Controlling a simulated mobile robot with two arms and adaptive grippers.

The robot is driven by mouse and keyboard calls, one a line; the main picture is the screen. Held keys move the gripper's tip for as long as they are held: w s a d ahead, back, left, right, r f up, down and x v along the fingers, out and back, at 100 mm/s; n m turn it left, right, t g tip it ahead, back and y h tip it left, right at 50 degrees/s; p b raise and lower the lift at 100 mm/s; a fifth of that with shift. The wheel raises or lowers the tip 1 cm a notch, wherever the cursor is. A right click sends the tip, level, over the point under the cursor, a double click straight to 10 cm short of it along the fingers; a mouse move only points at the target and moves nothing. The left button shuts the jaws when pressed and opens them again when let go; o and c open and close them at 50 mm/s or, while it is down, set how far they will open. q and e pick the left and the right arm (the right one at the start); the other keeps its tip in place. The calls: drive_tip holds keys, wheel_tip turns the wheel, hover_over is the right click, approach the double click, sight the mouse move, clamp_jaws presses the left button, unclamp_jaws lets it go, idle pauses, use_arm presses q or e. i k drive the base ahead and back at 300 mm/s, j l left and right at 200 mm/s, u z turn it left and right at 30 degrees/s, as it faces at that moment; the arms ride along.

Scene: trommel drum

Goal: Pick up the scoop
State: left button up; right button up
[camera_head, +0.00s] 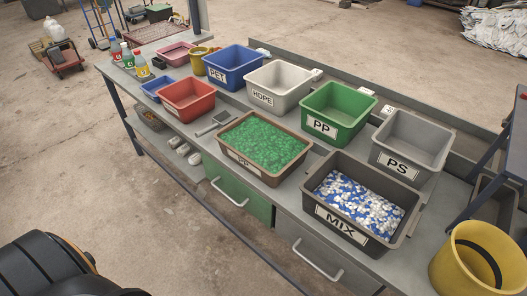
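A small grey scoop-like tool (213,122) lies on the grey workbench (199,143). It is between the red bin (187,99) and the brown tray of green flakes (262,143). It looks like a shallow pan with a thin handle, but it is too small to make out fully. Nothing is holding it. Neither my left gripper nor my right gripper is in view.
Behind stand the blue PET bin (235,67), white HDPE bin (278,86), green PP bin (337,112) and grey PS bin (408,143). A MIX bin (359,206) of blue and white flakes stands at front right. A yellow bucket (470,262) is at bottom right.

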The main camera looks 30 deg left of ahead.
sight(223, 119)
drive_tip(key=i+j+u, duration=0.1)
drive_tip(key=i+j, duration=0.2)
drive_tip(key=j, duration=0.2)
drive_tip(key=i+j+u, duration=0.15)
drive_tip(key=i+j, duration=0.15)
drive_tip(key=j, duration=0.2)
